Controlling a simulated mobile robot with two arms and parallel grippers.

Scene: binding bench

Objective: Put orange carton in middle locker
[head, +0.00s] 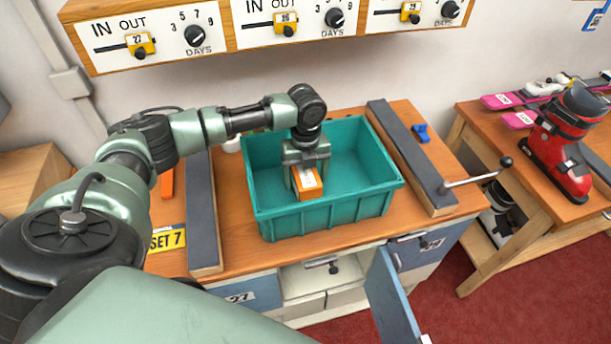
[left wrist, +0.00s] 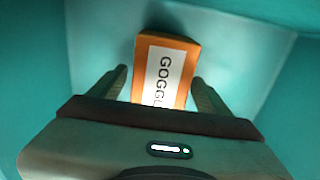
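The orange carton (head: 308,186), with a white label, sits inside the teal bin (head: 330,216) on the bench. In the left wrist view the carton (left wrist: 165,72) reads "GOGGL" and lies between the fingers. My left gripper (head: 307,178) reaches down into the bin with a finger on each side of the carton. A narrow gap shows beside the left finger, so it looks open around the carton. The middle locker (head: 318,278) under the bench top is open, its blue door (head: 392,300) swung outward. My right gripper is not in view.
Grey rails (head: 203,215) and (head: 412,160) flank the bin. A locker marked 27 (head: 240,297) is left of the open one, and another blue-fronted locker (head: 425,248) is right. A lever (head: 480,178) sticks out at right. A red ski boot (head: 560,150) stands on the side table.

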